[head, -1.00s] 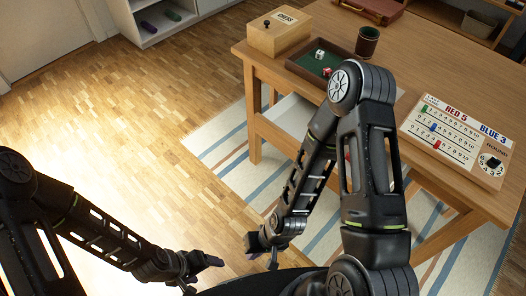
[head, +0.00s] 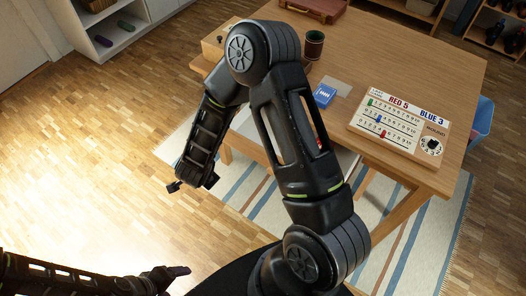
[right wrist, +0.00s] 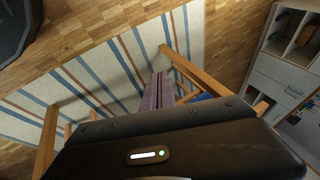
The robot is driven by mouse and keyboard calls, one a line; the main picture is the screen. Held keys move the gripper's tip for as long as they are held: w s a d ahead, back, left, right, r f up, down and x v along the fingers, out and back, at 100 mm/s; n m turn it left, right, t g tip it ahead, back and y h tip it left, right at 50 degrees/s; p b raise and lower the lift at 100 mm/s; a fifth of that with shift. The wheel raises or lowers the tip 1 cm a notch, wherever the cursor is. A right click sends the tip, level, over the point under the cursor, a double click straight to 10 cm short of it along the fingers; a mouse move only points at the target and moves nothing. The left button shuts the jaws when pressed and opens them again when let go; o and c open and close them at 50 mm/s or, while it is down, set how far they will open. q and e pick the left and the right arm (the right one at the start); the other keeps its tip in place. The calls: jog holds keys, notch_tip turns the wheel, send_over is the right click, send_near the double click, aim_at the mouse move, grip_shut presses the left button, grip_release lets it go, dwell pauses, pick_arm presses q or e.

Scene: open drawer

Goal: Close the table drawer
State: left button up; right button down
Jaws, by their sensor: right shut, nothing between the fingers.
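The wooden table (head: 440,95) stands at the right in the head view. Its open drawer (head: 346,160) shows as a pale strip below the table's front edge, mostly hidden behind my right arm. A small red thing shows at the drawer beside the arm. My right gripper (head: 191,186) hangs over the floor and rug edge, left of the table and apart from the drawer. In the right wrist view its fingers (right wrist: 158,88) are together and empty. My left gripper (head: 176,272) is low at the left over the floor, far from the drawer; its jaw opening is unclear.
On the tabletop are a score board (head: 400,125), a dark cup (head: 314,44), a blue card box (head: 324,95) and a brown case (head: 318,8). A wooden box (head: 215,42) is partly hidden by my arm. A striped rug (head: 380,205) lies below. The floor at left is clear.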

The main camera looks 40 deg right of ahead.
jog(key=s+d+r+m+g+h+p, duration=0.1)
jog(key=d+r+m+g+h+p, duration=0.15)
jog(key=d+r+m, duration=0.35)
pick_arm(q)
notch_tip(320, 180, up, 4)
jog(key=shift+r, duration=0.1)
pick_arm(e)
jog(key=s+r+m+g+h, duration=0.1)
jog(key=s+r+m+g, duration=0.4)
jog(key=s+m, duration=0.3)
jog(key=shift+s+r+m, duration=0.25)
jog(key=shift+r+m, duration=0.3)
jog(key=shift+m, duration=0.15)
jog(key=shift+g+h, duration=0.25)
pick_arm(q)
jog(key=shift+s+r+p, duration=0.15)
jog(key=shift+r+p, duration=0.65)
jog(key=shift+p, duration=0.35)
pick_arm(e)
send_near(265, 159)
jog(key=shift+s+d+f, duration=0.9)
jog(key=shift+s, duration=0.2)
jog(key=shift+s+d+f, duration=0.85)
jog(key=shift+s, duration=0.3)
